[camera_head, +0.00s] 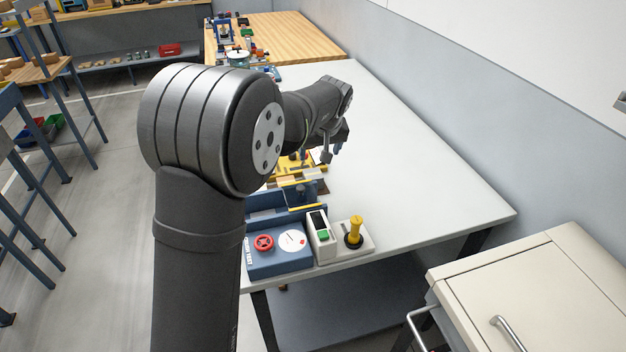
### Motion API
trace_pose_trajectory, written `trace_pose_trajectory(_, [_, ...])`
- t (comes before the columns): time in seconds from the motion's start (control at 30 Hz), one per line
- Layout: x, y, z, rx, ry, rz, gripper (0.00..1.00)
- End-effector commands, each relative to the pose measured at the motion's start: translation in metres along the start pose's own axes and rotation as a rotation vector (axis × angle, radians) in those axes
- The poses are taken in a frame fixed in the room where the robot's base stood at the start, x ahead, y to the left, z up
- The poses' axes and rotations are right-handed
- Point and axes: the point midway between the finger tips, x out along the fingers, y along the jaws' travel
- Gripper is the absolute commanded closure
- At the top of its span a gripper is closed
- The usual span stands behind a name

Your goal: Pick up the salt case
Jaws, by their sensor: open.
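My gripper (333,152) is at the end of my dark arm, above the white table (440,195), and is open. It is small in this view and partly hidden by its own wrist. Yellow pieces (292,164) lie just left of and below it, partly covered by my arm. I cannot make out which thing is the salt case; it may be hidden behind my arm or too small to tell.
A wall runs along the right. A beige cabinet (550,285) stands front right. The table's right side is clear.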

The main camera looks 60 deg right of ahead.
Motion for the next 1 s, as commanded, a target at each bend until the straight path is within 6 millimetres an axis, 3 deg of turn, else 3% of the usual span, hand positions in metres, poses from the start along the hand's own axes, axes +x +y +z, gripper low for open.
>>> trace_pose_trajectory(0.1, [0.029,-0.001,0.001,0.000,-0.005,-0.003,0.25])
trace_pose_trajectory(0.33, [0.075,-0.001,0.001,-0.001,-0.004,-0.002,0.25])
trace_pose_trajectory(0.67, [0.098,-0.001,0.000,-0.001,-0.002,0.000,0.25])
trace_pose_trajectory(1.0, [0.142,-0.003,-0.001,0.000,-0.001,0.001,0.25])
